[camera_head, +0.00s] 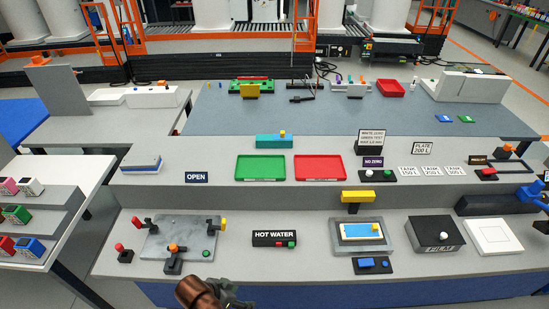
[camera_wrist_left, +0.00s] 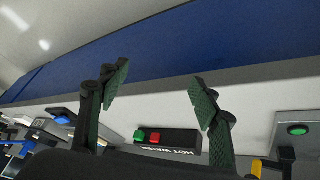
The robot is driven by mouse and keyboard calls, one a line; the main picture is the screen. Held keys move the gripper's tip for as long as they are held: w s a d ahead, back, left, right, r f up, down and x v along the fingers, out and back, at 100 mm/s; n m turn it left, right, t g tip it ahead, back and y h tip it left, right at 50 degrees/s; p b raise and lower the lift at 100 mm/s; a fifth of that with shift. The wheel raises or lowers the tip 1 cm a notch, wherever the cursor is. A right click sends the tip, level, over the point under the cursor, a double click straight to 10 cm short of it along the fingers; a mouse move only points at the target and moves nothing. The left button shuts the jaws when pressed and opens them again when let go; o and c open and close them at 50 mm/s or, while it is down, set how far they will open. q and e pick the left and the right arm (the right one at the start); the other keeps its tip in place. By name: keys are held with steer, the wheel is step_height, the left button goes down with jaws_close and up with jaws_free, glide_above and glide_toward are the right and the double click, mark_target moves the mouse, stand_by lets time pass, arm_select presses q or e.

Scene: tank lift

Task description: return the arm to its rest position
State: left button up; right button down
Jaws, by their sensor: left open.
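My left gripper (camera_head: 230,294) shows at the bottom of the head view, just in front of the bench's front edge, with a brown cylindrical part of my arm beside it. In the left wrist view the two green-padded fingers of my left gripper (camera_wrist_left: 158,88) stand wide apart with nothing between the tips. The black HOT WATER box (camera_head: 274,239) sits on the lower bench level beyond the gripper. It also shows in the left wrist view (camera_wrist_left: 180,140), upside down, behind the fingers and apart from them. My right gripper is not in view.
A grey plate with valves (camera_head: 183,240) stands left of the HOT WATER box. A framed blue panel (camera_head: 360,233) and a dark box (camera_head: 433,235) stand to the right. Green (camera_head: 260,168) and red (camera_head: 320,168) trays lie on the upper level. Bare bench surrounds the HOT WATER box.

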arm_select(q)
steer(key=s+a+f+n+y, duration=0.35)
steer(key=s+a, duration=0.55)
steer(key=a, duration=0.3)
steer(key=s+a+f+n+y, duration=0.2)
steer(key=s+a+n, duration=0.2)
steer(key=s+a, duration=0.65)
step_height(320, 180, down, 28)
steer(key=g, duration=0.1)
steer(key=s+f+m+g, duration=0.1)
steer(key=s+f, duration=1.6)
steer(key=s, duration=0.3)
steer(key=shift+f+g+h, duration=0.3)
steer(key=shift+f+h, duration=0.05)
steer(key=shift+f, duration=0.05)
steer(key=shift+f, duration=0.1)
